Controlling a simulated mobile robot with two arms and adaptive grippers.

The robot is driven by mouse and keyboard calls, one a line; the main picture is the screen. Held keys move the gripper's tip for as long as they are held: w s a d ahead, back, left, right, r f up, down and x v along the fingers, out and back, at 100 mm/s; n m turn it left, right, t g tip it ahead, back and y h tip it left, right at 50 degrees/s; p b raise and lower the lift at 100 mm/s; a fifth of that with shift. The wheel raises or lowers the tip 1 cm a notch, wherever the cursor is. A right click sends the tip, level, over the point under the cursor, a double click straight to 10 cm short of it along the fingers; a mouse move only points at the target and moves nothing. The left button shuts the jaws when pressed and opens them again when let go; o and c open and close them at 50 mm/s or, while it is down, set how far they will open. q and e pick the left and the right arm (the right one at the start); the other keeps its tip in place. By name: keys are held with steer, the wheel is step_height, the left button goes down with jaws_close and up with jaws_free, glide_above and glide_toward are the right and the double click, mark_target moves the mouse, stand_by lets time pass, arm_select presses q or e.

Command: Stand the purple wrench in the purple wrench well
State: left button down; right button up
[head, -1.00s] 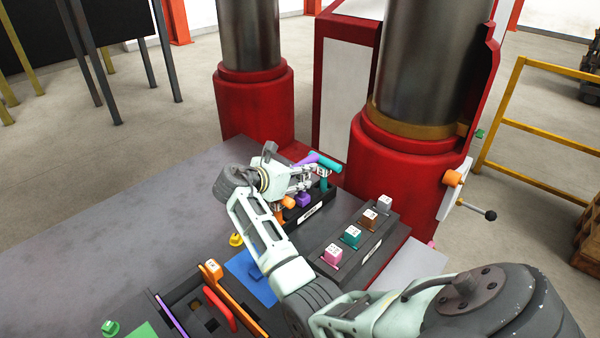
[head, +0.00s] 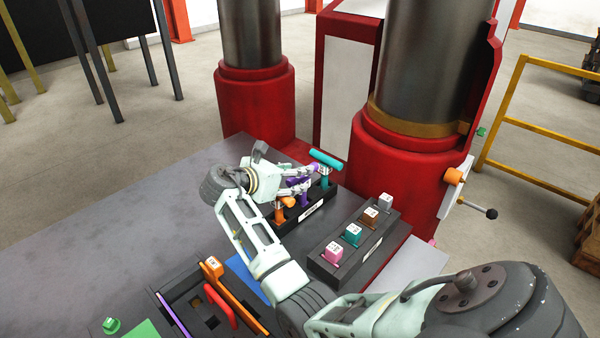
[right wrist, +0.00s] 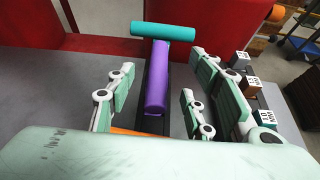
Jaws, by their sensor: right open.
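The purple wrench (head: 303,191) stands in the black rack (head: 318,212), between the teal wrench (head: 325,160) and an orange wrench (head: 284,202). My right gripper and arm partly hide it, and its foot and well are out of sight. In the right wrist view the purple handle (right wrist: 156,78) lies between my spread fingers, with gaps on both sides. The teal handle (right wrist: 163,32) crosses beyond it. My right gripper (head: 303,178) is open around the purple handle. My left gripper is not in view.
A second black block (head: 356,250) with pink, teal, brown and grey labelled cubes stands right of the rack. Red press columns (head: 255,100) rise behind. A slotted tray (head: 185,302) with a red and an orange bar lies at the front. The left tabletop is clear.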

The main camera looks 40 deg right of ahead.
steer(key=v, duration=0.8)
steer(key=shift+a, duration=0.15)
steer(key=shift+r, duration=0.15)
steer(key=shift+s, duration=0.1)
